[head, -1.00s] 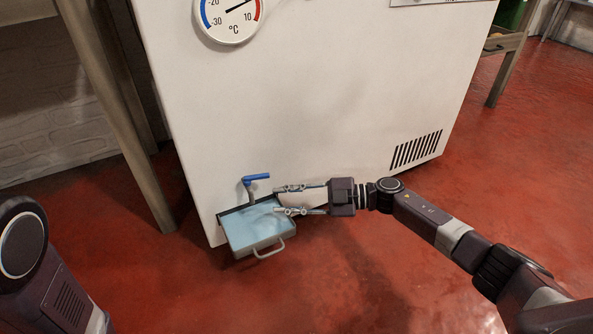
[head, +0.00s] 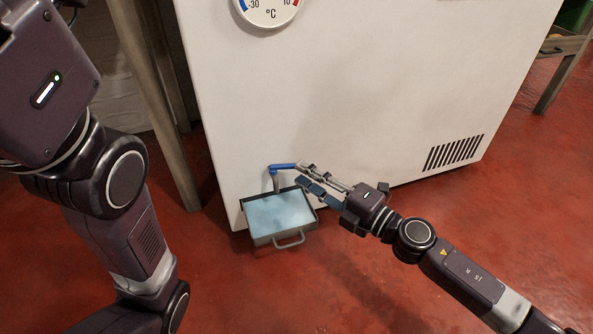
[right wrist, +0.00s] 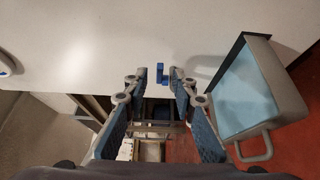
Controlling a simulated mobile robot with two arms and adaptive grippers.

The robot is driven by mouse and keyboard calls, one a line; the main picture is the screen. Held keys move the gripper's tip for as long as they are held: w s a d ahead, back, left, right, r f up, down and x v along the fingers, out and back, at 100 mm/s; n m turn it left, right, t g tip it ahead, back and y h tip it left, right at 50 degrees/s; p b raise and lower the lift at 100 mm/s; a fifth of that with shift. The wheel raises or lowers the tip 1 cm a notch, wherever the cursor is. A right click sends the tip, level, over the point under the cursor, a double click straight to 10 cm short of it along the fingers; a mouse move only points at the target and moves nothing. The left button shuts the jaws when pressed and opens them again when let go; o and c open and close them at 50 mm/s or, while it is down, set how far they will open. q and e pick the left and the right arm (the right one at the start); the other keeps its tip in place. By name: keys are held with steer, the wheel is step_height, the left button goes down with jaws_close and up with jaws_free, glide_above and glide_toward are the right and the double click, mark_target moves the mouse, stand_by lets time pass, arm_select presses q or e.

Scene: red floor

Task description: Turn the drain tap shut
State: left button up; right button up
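The drain tap (head: 283,167) sits low on the front of the white freezer (head: 330,100). Its blue lever points right in the head view, with a grey spout below its left end. My right gripper (head: 301,174) is open, its fingertips close to the lever's right end. In the right wrist view the blue lever (right wrist: 160,73) shows ahead, between the spread fingertips; I cannot tell if either finger touches it. My left arm fills the left of the head view, but its gripper is out of view.
A grey tray (head: 301,214) with pale blue water stands on the red floor below the tap, its handle toward me. A wooden table leg (head: 160,110) stands left of the freezer. The freezer has a thermometer (head: 268,8) and a vent (head: 454,152).

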mark_target(293, 168)
steer(key=shift+b+x, duration=0.35)
steer(key=shift+x, duration=1.55)
jaws_close()
